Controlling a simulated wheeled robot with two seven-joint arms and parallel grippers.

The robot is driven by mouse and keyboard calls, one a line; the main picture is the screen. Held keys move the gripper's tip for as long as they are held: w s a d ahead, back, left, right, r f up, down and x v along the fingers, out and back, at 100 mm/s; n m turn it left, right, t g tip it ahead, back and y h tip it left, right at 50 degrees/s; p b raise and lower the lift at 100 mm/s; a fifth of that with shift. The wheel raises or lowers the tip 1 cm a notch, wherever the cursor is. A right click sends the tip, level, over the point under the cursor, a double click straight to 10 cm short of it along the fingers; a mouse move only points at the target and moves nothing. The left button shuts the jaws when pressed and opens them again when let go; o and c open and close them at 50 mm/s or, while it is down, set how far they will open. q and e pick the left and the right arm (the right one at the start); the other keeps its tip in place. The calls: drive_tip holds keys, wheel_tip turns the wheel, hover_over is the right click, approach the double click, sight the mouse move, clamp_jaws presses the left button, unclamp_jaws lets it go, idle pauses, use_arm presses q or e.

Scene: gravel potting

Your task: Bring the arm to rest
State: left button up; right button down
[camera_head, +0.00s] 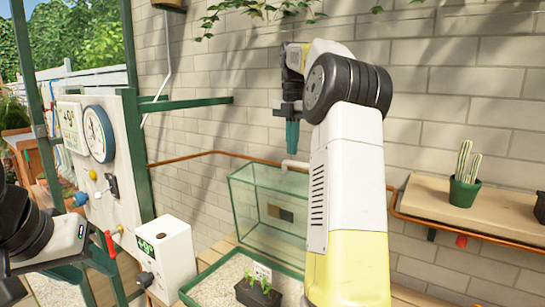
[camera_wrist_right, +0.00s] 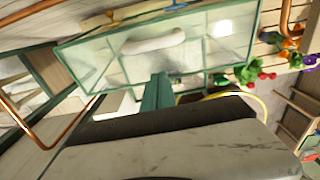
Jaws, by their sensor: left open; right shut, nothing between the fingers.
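My right arm rises through the middle of the head view and bends over at the top. Its gripper (camera_head: 292,138) hangs down with teal fingers shut and empty, in front of the brick wall and above the glass tank (camera_head: 262,205). In the right wrist view the closed fingers (camera_wrist_right: 158,92) point toward the glass tank (camera_wrist_right: 205,45). My left gripper (camera_head: 105,268) is at the lower left of the head view, open, with dark green fingers beside the white display box (camera_head: 165,255). Part of the left arm is cut off by the picture edge.
A green-rimmed gravel tray (camera_head: 205,283) holds a black pot of seedlings (camera_head: 258,293). A potted cactus (camera_head: 465,180) stands on a wooden shelf (camera_head: 430,200) at right. A copper pipe (camera_head: 225,153) runs along the wall. A gauge panel (camera_head: 125,150) stands at left.

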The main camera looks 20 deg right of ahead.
drive_tip(key=s+a+r+m+t, duration=0.3)
drive_tip(key=s+a+m, duration=0.8)
drive_tip(key=s+a+f+m+t+y, duration=0.1)
drive_tip(key=s+a+f+m, duration=0.2)
drive_tip(key=s+f+m, duration=0.3)
drive_tip(key=s+a+f+m+t+y, duration=0.1)
drive_tip(key=s+a+f+m+t, duration=0.1)
drive_tip(key=s+a+f+m, duration=0.2)
drive_tip(key=s+f+m, duration=0.3)
drive_tip(key=s, duration=0.1)
drive_tip(key=shift+s+f+m, duration=0.15)
drive_tip(key=shift+s+m, duration=0.15)
drive_tip(key=shift+s, duration=0.1)
